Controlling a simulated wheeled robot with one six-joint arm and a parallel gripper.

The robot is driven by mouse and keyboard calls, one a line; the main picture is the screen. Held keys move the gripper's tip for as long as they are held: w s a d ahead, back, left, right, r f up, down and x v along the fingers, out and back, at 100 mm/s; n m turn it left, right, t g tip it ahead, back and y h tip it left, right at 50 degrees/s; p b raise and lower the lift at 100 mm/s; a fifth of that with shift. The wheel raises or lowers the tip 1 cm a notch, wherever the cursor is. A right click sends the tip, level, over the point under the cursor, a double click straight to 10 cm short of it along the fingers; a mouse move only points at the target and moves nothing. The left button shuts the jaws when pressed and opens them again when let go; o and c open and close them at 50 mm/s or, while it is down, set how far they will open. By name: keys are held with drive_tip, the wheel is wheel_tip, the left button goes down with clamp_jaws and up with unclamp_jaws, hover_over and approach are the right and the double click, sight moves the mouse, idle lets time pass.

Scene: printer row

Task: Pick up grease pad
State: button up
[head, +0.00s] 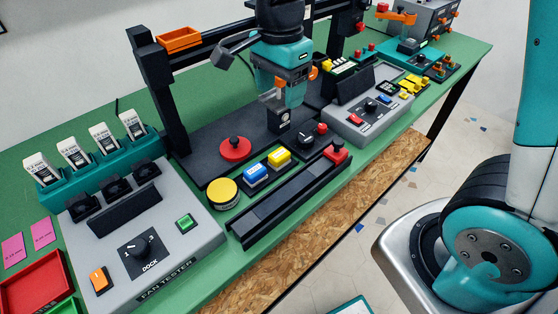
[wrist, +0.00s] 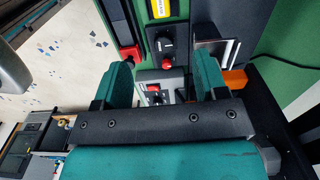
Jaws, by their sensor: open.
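I cannot tell for certain which thing is the grease pad, since the small labels are unreadable. The candidates in the head view are a blue labelled block (head: 255,174) and a yellow labelled block (head: 279,158) side by side, and a round yellow pad (head: 222,192) left of them. The yellow block is partly visible at the top edge of the wrist view (wrist: 161,8). My gripper (head: 281,92) is open and empty, above the bench and beyond the blocks. In the wrist view its teal fingers (wrist: 162,78) are apart, with a grey control panel below between them.
A metal bracket (head: 279,117) and a black knob box (head: 313,138) stand close below my gripper. A red round knob (head: 235,150) is left, and a long black tray (head: 290,205) lies in front. The fan tester (head: 185,255) and grey panel (head: 375,107) flank the area.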

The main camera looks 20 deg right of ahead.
sight(279, 153)
wheel_tip(279, 153, down, 18)
drive_tip(key=shift+r+p, duration=0.25)
drive_tip(key=shift+p, duration=0.3)
drive_tip(key=shift+c, duration=0.2)
drive_tip(key=c, duration=1)
